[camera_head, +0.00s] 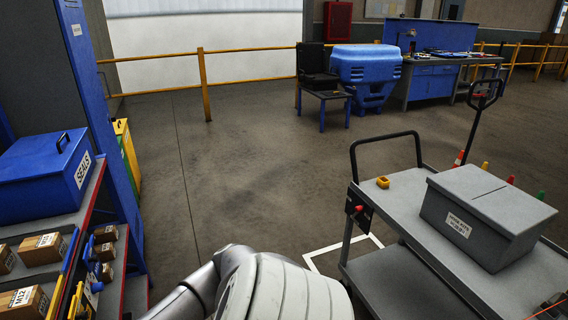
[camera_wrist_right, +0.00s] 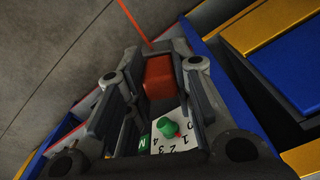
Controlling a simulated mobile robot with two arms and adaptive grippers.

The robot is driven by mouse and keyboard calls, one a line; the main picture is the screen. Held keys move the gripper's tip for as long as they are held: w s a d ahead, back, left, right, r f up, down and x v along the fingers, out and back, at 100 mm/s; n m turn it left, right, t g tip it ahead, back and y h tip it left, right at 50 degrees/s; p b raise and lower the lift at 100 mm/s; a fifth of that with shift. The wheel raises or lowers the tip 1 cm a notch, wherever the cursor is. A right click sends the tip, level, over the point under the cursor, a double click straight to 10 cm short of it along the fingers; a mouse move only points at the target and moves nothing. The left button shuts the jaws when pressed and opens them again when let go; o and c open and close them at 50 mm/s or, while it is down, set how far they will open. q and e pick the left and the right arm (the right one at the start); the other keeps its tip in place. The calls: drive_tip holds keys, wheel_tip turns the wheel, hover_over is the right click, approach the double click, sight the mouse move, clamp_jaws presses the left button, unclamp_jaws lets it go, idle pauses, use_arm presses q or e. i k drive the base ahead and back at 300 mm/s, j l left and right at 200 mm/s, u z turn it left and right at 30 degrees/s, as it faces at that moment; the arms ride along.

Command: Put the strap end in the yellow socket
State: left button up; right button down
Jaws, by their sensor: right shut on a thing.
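In the right wrist view my right gripper (camera_wrist_right: 155,92) is shut on an orange-red block (camera_wrist_right: 158,77), which sits between its two finger pads. A thin orange-red strap (camera_wrist_right: 133,20) runs from beyond the block up to the top edge of the picture. The block looks like the strap's end piece. In the head view a small yellow block (camera_head: 383,182) with a dark opening sits on the grey cart's top, near its far left corner; it looks like the yellow socket. My right gripper is outside the head view, and my left gripper is in neither view.
A grey box (camera_head: 484,217) with a slotted lid stands on the grey cart (camera_head: 395,200). A shelf with a blue SEALS box (camera_head: 43,175) is at left. A green knob (camera_wrist_right: 169,128) on a numbered white plate lies below the gripper. Open floor (camera_head: 250,170) lies between.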

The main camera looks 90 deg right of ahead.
sight(382, 185)
drive_tip(key=z, duration=0.4)
drive_tip(key=l+z, duration=0.15)
drive_tip(key=z, duration=0.6)
drive_tip(key=l+z, duration=0.15)
drive_tip(key=z, duration=0.2)
drive_tip(key=i+l+z, duration=0.25)
drive_tip(key=l+z, duration=0.15)
drive_tip(key=i+l+z, duration=0.7)
drive_tip(key=z, duration=0.15)
drive_tip(key=i+l, duration=0.2)
drive_tip(key=i, duration=0.2)
drive_tip(key=i+l, duration=0.25)
drive_tip(key=i, duration=0.15)
